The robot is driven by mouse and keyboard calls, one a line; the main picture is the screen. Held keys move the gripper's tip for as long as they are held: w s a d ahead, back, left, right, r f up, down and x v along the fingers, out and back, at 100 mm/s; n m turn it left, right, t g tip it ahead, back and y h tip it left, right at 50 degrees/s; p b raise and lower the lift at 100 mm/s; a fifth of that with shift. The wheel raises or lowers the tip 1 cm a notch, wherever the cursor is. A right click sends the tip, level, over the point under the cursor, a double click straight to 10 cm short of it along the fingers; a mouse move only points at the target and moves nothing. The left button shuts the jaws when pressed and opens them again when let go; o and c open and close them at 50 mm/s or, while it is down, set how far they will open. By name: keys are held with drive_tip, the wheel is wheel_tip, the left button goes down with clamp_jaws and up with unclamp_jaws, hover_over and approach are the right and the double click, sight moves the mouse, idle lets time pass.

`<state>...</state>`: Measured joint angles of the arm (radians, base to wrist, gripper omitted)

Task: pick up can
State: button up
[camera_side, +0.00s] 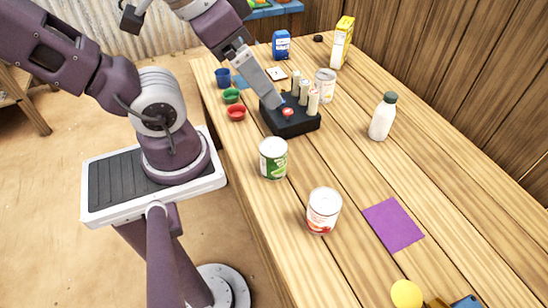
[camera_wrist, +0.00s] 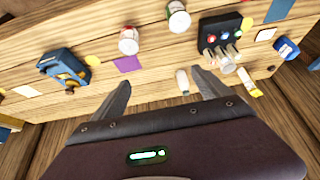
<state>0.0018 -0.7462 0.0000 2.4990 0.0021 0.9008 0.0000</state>
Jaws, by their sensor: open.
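Several cans stand on the wooden table. A can with a green and white label (camera_side: 273,158) stands near the left edge; it also shows at the top of the wrist view (camera_wrist: 178,18). A white can with some red on its label (camera_side: 323,211) stands nearer the camera, and in the wrist view it is left of the green one (camera_wrist: 129,40). A pale can (camera_side: 325,84) stands behind the black block. My gripper (camera_wrist: 160,78) is open with nothing between its fingers.
A purple square (camera_side: 393,224) lies flat. The right side is mostly clear.

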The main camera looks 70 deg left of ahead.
drive_tip(key=w+f+m+g+y, duration=0.3)
drive_tip(key=f+m+g+y, duration=0.2)
drive_tip(key=f+m+g, duration=0.45)
drive_tip(key=m+t+y, duration=0.7)
drive_tip(key=m+y, duration=0.2)
drive_tip(key=m, duration=0.2)
approach(271, 147)
drive_tip(key=shift+w+a+f+g, duration=0.15)
drive_tip(key=shift+w+a+f, duration=0.1)
drive_tip(key=shift+f, duration=0.35)
drive_tip(key=shift+w+a+f+g, duration=0.1)
drive_tip(key=shift+w+a+f, duration=0.15)
drive_tip(key=shift+f, duration=0.3)
drive_tip(key=x, duration=1.2)
drive_tip(key=shift+d+f, duration=0.1)
drive_tip(key=shift+f, duration=0.1)
clamp_jaws()
